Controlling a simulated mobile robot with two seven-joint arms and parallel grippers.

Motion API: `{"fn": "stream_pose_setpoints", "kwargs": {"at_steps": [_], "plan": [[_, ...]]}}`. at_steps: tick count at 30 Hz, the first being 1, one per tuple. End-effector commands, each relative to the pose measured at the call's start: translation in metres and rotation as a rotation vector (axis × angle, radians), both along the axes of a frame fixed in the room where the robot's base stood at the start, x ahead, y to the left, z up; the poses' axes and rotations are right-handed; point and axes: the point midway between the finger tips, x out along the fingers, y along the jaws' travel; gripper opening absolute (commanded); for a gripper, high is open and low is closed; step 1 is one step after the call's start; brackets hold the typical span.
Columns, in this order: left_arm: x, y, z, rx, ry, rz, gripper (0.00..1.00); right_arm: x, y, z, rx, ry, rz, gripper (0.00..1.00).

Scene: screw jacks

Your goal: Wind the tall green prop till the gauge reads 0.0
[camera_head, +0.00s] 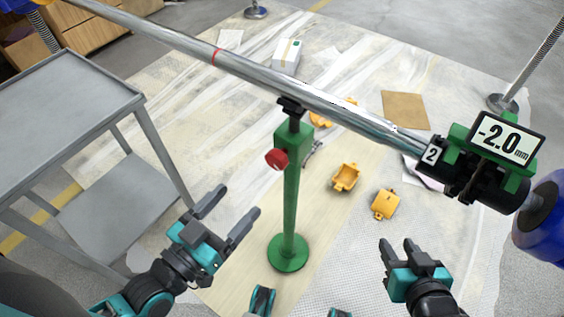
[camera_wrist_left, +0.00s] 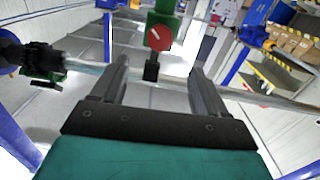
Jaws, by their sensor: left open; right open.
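The tall green prop (camera_head: 290,195) stands upright on a round green foot under a long metal shaft (camera_head: 320,100). Its black top sits at the shaft's underside. A red knob (camera_head: 276,159) is on the prop's upper left side; it also shows in the left wrist view (camera_wrist_left: 158,38). The gauge (camera_head: 505,137) at the shaft's right end reads -2.0 mm. My left gripper (camera_head: 230,212) is open and empty, left of the prop and lower than the knob. My right gripper (camera_head: 398,247) is open and empty, right of the prop, apart from it.
A grey cart (camera_head: 65,90) stands at the left. Orange parts (camera_head: 346,177) lie on the floor right of the prop, with a brown sheet (camera_head: 405,110) and a white box (camera_head: 287,55) beyond. A metal stand (camera_head: 520,80) is at the far right.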

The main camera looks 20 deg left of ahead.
Motion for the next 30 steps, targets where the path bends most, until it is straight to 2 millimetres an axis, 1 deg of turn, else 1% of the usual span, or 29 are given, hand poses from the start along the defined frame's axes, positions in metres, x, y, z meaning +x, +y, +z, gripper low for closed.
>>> {"fn": "stream_pose_setpoints", "kwargs": {"at_steps": [4, 8, 11, 21, 25, 30], "plan": [[0.000, 0.001, 0.000, -0.004, -0.012, 0.001, 0.74, 0.000, 0.001, -0.003, 0.001, 0.002, 0.001, 0.43], [0.009, -0.002, 0.001, -0.006, -0.016, 0.004, 0.74, -0.001, 0.001, -0.004, 0.003, 0.003, 0.001, 0.43], [0.023, -0.007, 0.001, -0.007, -0.017, 0.003, 0.74, -0.001, 0.002, -0.007, 0.005, 0.002, 0.001, 0.43], [0.086, -0.030, 0.000, -0.007, -0.016, 0.004, 0.74, -0.001, 0.003, -0.017, 0.010, 0.005, -0.002, 0.43], [0.104, -0.036, 0.000, -0.006, -0.015, 0.004, 0.74, -0.002, 0.003, -0.021, 0.009, 0.004, -0.002, 0.43], [0.117, -0.041, 0.000, -0.005, -0.013, 0.002, 0.74, -0.002, 0.003, -0.023, 0.008, 0.005, -0.002, 0.43]]}}
